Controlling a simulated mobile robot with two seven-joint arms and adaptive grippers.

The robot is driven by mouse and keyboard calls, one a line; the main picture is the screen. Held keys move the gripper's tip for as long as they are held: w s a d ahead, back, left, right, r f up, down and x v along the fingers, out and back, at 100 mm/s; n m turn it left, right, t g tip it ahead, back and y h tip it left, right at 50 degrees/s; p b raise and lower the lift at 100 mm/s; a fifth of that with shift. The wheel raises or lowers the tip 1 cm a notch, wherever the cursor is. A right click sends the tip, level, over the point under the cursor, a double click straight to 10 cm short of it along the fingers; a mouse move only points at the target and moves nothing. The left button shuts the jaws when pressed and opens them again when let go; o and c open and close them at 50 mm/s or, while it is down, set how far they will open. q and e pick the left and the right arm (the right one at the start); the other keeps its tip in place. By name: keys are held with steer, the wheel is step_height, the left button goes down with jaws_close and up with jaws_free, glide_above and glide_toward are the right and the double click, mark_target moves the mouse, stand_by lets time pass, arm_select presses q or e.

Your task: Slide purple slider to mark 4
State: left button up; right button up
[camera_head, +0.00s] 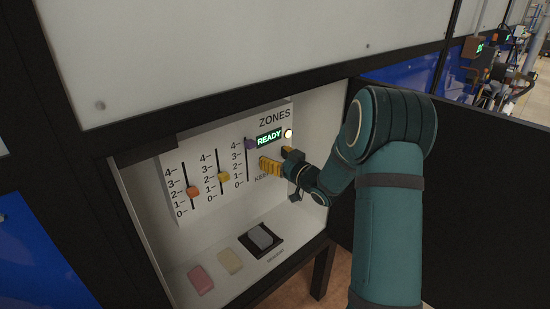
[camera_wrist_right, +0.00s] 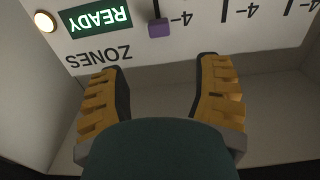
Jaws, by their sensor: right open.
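The purple slider (camera_head: 250,143) sits near the top of the rightmost slot on the white ZONES panel (camera_head: 215,205), about level with mark 4. It also shows in the right wrist view (camera_wrist_right: 159,28), upside down, beside a 4. My right gripper (camera_head: 273,157) is open in front of the panel, to the right of the purple slider. In the right wrist view its two yellow fingers (camera_wrist_right: 159,66) are spread, with bare panel between and beyond them. The fingers look apart from the slider. My left gripper is not in view.
An orange slider (camera_head: 193,191) stands near mark 2 and a yellow slider (camera_head: 224,177) near mark 2. A green READY display (camera_head: 269,137) and a lit round lamp (camera_head: 288,133) are at upper right. Red (camera_head: 200,280), cream (camera_head: 229,261) and grey (camera_head: 260,237) blocks lie below. Cabinet walls surround the panel.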

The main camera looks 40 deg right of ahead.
stand_by(0.4)
steer(key=s+a+f+m+g, duration=0.2)
steer(key=a+f+g, duration=0.2)
steer(key=a+f, duration=0.6)
steer(key=s+a+f+m+g, duration=0.1)
steer(key=s+a+f+g, duration=0.25)
steer(key=a+f, duration=0.65)
steer(key=s+a+f+g+y, duration=0.1)
steer(key=s+a+f+g, duration=0.3)
steer(key=s+a, duration=0.3)
steer(key=s+a+f+g+y, duration=0.1)
steer(key=s+a+f+g, duration=0.3)
steer(key=s+a+f, duration=0.3)
steer(key=s, duration=0.4)
steer(key=shift+s+a+g+y, duration=0.15)
steer(key=shift+g+y, duration=0.15)
steer(key=shift+g, duration=0.05)
